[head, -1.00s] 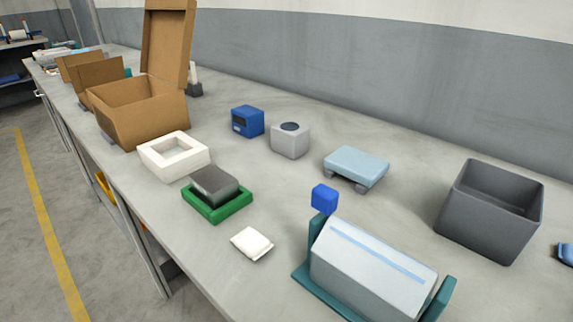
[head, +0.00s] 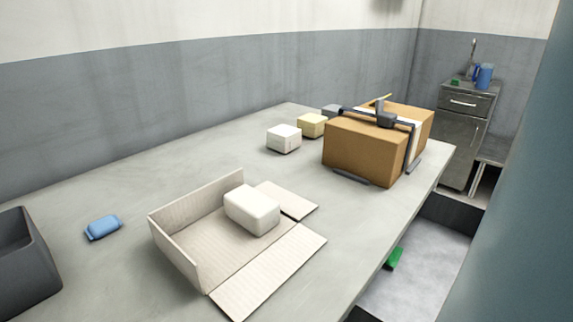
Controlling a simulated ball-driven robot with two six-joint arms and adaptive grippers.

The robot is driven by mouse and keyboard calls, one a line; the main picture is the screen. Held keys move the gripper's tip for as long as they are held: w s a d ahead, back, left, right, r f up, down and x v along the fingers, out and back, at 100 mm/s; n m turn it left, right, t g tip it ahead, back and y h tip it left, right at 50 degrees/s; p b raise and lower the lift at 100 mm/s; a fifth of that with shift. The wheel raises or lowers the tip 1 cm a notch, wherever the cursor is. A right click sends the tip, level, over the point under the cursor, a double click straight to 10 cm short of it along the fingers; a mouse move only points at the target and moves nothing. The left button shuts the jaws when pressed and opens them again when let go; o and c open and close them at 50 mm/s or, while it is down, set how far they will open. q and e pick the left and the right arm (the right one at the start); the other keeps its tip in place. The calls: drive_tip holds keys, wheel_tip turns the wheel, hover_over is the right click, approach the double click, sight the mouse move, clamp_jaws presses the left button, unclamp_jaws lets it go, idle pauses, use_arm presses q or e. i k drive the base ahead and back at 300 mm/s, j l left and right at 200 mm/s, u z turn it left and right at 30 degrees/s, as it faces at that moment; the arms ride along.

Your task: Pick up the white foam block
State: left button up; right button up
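A white block with rounded edges (head: 252,209) rests in an opened, pale cardboard carton (head: 215,240) on the bench in the head view. A smaller off-white, box-shaped block (head: 284,138) stands on the bench farther back. I cannot tell from the picture which of the two is foam. Neither of my grippers is in view.
A brown box (head: 365,150) with a dark frame over it stands near the bench's right edge, beside a yellowish block (head: 312,125). A blue packet (head: 103,227) and a dark grey bin (head: 22,265) are at left. The bench top between is clear.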

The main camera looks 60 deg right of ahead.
sight(257, 213)
drive_tip(key=z, duration=1.5)
